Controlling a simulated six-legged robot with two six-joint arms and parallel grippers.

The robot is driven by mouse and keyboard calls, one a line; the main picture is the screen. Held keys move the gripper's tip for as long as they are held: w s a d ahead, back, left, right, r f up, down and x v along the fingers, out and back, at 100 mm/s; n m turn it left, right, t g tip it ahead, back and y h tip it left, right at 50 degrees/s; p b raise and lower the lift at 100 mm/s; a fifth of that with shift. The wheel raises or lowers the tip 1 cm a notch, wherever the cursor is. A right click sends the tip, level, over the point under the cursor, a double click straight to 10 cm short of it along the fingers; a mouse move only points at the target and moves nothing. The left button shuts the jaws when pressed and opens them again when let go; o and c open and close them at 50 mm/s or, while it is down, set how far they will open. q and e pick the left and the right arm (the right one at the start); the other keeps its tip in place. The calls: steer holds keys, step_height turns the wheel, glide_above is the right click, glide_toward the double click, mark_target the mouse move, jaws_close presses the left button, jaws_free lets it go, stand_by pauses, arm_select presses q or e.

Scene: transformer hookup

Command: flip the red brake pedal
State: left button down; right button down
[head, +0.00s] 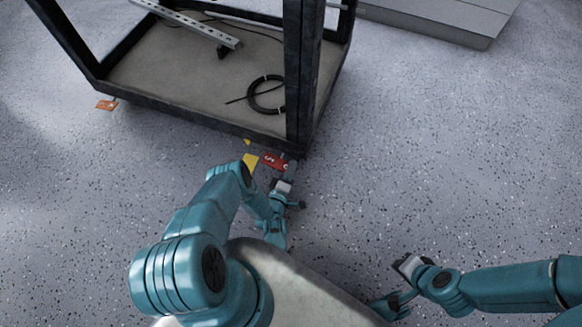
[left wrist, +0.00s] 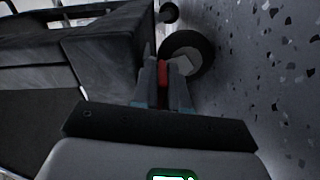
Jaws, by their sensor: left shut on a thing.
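The red brake pedal (head: 274,161) juts from the near right corner of the black-framed cart (head: 190,119), low by the floor. White marks show on its top. In the left wrist view a red piece of the pedal (left wrist: 163,72) sits between my fingers. My left gripper (head: 287,172) reaches in to the cart corner and is shut on the pedal; its fingers also show in the left wrist view (left wrist: 163,88). The gripper hides part of the pedal. My right gripper (head: 392,304) is low at the right, away from the cart; its jaw opening is unclear.
A caster wheel (left wrist: 190,52) is just beyond my left fingers. A yellow piece (head: 250,161) is left of the pedal. An orange-red piece (head: 106,104) shows at the cart's left corner. A black cable coil (head: 267,95) lies on the cart deck. The speckled floor (head: 450,150) is clear at right.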

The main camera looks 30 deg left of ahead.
arm_select(q)
steer(key=n, duration=0.2)
steer(key=r+n, duration=0.2)
steer(key=n, duration=0.1)
steer(key=shift+s+a+n, duration=0.1)
steer(key=shift+a+n, duration=0.15)
steer(key=shift+n, duration=0.05)
steer(key=c, duration=1.2)
jaws_free()
steer(key=shift+r, duration=0.1)
steer(key=shift+c, duration=0.2)
